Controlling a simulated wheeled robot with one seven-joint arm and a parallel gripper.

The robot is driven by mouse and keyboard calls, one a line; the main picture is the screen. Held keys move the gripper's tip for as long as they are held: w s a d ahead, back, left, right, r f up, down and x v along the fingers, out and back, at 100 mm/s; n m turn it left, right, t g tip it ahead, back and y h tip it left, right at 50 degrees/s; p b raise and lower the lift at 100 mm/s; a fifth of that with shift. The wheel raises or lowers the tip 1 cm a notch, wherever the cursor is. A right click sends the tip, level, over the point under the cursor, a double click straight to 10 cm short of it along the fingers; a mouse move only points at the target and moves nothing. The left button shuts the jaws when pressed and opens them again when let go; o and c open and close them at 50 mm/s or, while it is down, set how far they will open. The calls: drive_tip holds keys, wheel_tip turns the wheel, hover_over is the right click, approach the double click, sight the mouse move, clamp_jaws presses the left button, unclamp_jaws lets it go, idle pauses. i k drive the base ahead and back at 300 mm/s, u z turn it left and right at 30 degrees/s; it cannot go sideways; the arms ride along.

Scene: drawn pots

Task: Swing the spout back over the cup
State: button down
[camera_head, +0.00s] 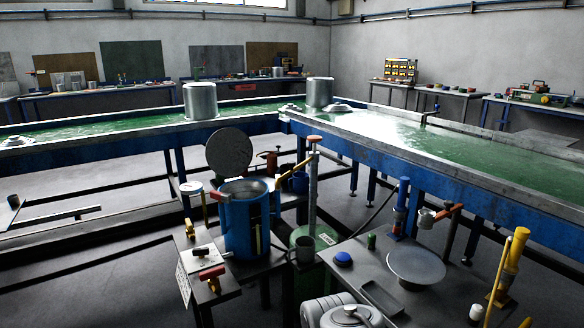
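A large blue pot (240,222) with a round grey lid (228,152) tipped open stands on a small dark table at lower centre. I cannot tell for certain which part is the spout, or whether any spout is over a cup. My gripper is not in view.
The right table holds a grey round dish (416,265), a blue knob (343,259), a dark tray (382,298) and a yellow post (510,262). A red-handled valve (212,275) is at the front left. Long green-topped benches (450,155) cross behind. Open floor is at left.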

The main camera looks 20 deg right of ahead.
sight(314, 158)
drive_tip(key=u, duration=0.95)
drive_tip(key=i, duration=1.05)
drive_tip(key=z, duration=0.55)
drive_tip(key=i, duration=0.75)
drive_tip(key=z, duration=0.55)
